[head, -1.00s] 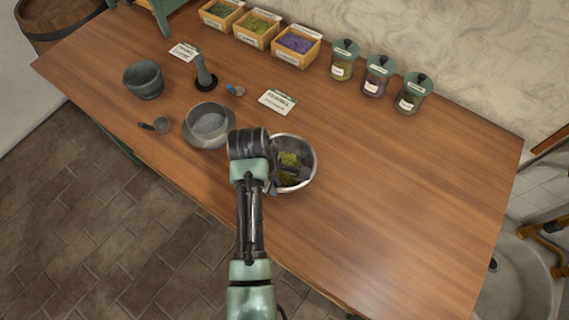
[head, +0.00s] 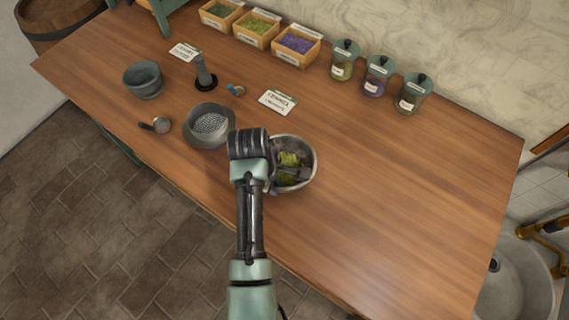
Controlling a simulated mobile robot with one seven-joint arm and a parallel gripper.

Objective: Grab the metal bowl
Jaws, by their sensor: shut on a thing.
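The metal bowl (head: 309,175) stands on the wooden table near its front edge, in the middle of the head view. It is silvery and round, with green dried herbs (head: 289,160) inside. My gripper (head: 276,174) is at the bowl's left side and shut on it, with dark finger parts showing over the bowl's inside. My wrist hides the bowl's left rim and most of the fingers, so the exact contact is hidden.
A grey sieve dish (head: 190,135) stands close left of my wrist. A small scoop (head: 160,125), a grey mortar (head: 144,80) and a pestle (head: 203,70) are farther left. Lidded jars (head: 377,78) and herb boxes (head: 297,45) line the back. The table's right side (head: 420,190) is clear.

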